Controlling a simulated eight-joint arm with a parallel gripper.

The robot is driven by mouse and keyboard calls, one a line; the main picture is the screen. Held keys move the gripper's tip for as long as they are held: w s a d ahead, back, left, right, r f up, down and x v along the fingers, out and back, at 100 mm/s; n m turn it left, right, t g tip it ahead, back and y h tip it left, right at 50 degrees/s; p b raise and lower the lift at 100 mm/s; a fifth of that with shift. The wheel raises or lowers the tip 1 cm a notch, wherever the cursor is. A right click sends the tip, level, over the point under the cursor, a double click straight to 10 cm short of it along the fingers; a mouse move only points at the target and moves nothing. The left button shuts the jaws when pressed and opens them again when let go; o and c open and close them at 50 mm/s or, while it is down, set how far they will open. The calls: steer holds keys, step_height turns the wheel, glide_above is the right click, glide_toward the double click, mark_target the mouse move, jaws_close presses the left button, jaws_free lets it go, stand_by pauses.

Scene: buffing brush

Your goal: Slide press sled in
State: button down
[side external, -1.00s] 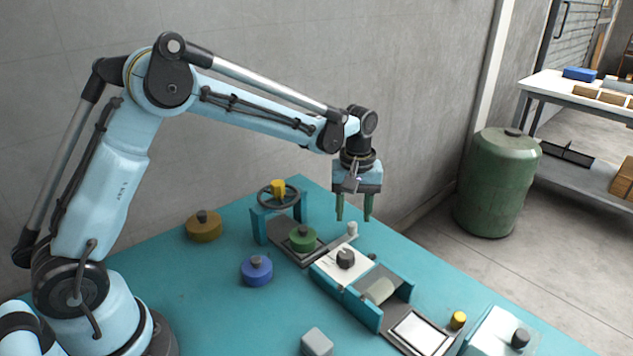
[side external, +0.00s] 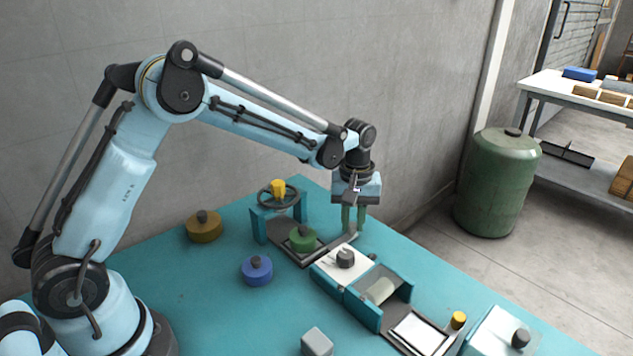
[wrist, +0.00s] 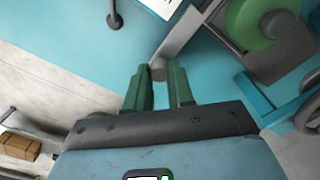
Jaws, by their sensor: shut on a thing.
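The press (side external: 261,228) is a teal frame with a dark handwheel and yellow knob on top. Its sled (side external: 283,236) is a dark flat plate reaching out from under the frame to the right, with a green round block (side external: 302,240) on it. A pale arm with a grey post runs from the sled's outer end. My gripper (side external: 353,231) points down there with green fingers. In the wrist view, the fingers (wrist: 160,75) are shut on the sled's grey post (wrist: 158,70), and the green block (wrist: 255,22) sits at upper right.
A white plate with a dark knob (side external: 345,258) and a roller unit (side external: 379,290) stand just in front of the sled. A blue block (side external: 257,271) and an ochre block (side external: 203,228) lie to the left. A grey cube (side external: 317,342) is near the front.

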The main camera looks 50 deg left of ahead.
steer(key=a, duration=0.8)
steer(key=shift+a, duration=0.3)
steer(key=c, duration=1)
jaws_free()
step_height(320, 180, up, 12)
steer(key=shift+r, duration=0.1)
